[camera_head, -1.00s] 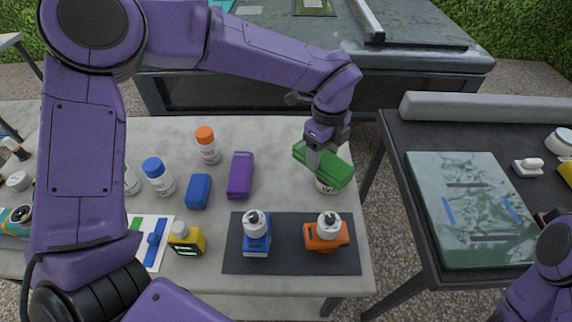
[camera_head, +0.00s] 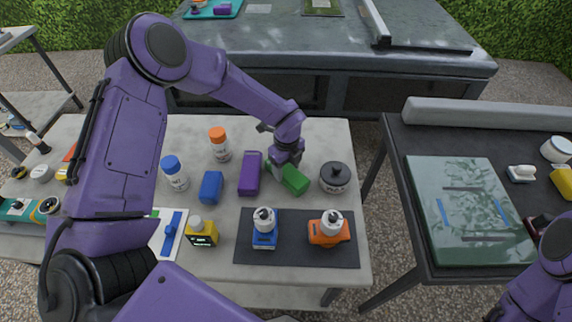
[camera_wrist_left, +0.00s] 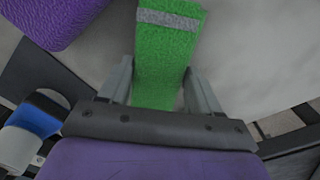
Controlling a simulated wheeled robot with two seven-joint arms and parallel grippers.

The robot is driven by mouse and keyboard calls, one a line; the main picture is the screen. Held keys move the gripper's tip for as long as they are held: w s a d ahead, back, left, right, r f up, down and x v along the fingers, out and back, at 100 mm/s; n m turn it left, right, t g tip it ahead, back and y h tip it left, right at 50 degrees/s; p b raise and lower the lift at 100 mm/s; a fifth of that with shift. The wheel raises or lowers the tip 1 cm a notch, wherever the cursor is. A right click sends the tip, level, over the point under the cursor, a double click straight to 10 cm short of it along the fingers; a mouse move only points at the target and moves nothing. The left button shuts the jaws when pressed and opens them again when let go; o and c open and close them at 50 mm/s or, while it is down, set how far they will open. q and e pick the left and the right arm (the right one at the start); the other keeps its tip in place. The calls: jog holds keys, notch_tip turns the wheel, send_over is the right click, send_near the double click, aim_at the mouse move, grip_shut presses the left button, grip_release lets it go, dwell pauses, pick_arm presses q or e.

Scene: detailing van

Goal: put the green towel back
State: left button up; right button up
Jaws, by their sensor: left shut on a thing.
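The green towel (camera_head: 294,180) is a folded block on or just above the grey table, to the right of the purple towel (camera_head: 250,174). My left gripper (camera_head: 284,160) is shut on the green towel from above. In the left wrist view the green towel (camera_wrist_left: 165,60), with a grey band, lies between the two fingers (camera_wrist_left: 158,85). The purple towel (camera_wrist_left: 50,18) shows at the upper left there. Whether the green towel touches the table is hard to tell. My right gripper is out of view; only part of my right arm shows at the lower right.
A dark lidded pot (camera_head: 335,178) stands right of the green towel. A blue block (camera_head: 211,187) and white bottles with blue (camera_head: 174,172) and orange (camera_head: 219,144) caps stand left.

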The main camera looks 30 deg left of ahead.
aim_at(286, 169)
pick_arm(q)
jog(key=shift+s+f+b, duration=0.1)
jog(key=shift+f+b, duration=0.1)
jog(key=shift+b, duration=0.1)
jog(key=o, duration=1.2)
jog(key=shift+r, duration=0.1)
jog(key=shift+r+p, duration=0.15)
jog(key=shift+p, duration=0.15)
notch_tip(286, 169, up, 12)
jog(key=shift+r+b, duration=0.1)
jog(key=shift+b, duration=1.1)
